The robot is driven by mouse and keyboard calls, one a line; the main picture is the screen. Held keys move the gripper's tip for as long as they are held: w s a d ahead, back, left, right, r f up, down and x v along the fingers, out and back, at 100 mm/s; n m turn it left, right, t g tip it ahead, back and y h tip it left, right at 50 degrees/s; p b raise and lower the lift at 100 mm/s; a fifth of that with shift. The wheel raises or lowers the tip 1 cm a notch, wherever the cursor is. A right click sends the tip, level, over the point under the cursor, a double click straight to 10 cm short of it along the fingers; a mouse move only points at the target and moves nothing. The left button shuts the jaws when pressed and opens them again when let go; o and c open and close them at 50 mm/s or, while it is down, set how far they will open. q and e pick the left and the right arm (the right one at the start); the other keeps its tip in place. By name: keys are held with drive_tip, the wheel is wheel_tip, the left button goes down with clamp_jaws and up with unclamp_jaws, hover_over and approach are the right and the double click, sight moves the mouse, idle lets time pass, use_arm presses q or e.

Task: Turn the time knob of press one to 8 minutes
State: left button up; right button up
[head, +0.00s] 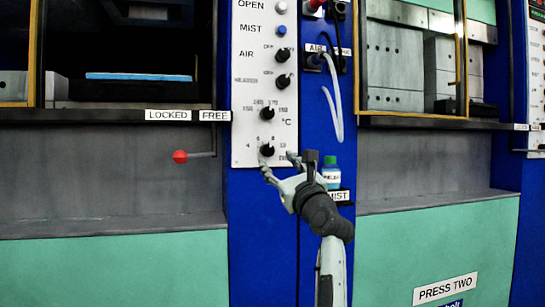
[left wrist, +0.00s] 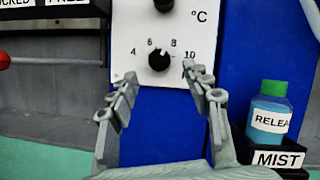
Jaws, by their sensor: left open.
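The time knob (head: 267,150) is the lowest black knob on the white control panel (head: 243,100). It also shows in the left wrist view (left wrist: 159,60), with the marks 4, 6, 8 and 10 around it. A small light mark sits at its top edge, near the 6; its exact setting is hard to read. My left gripper (head: 278,159) is open and empty, just below and in front of the knob. In the left wrist view its fingertips (left wrist: 159,80) stand apart on either side below the knob, with a gap to it. My right gripper is not in view.
A temperature knob (head: 267,113) and other knobs sit above. A green-capped bottle (head: 331,172) stands on a small MIST shelf right of my gripper. A red-ended lever (head: 181,156) sticks out at left. A white hose (head: 336,105) hangs at upper right.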

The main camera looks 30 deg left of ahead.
use_arm(q)
drive_tip(key=v, duration=0.6)
drive_tip(key=shift+s+d, duration=0.2)
drive_tip(key=shift+f, duration=0.1)
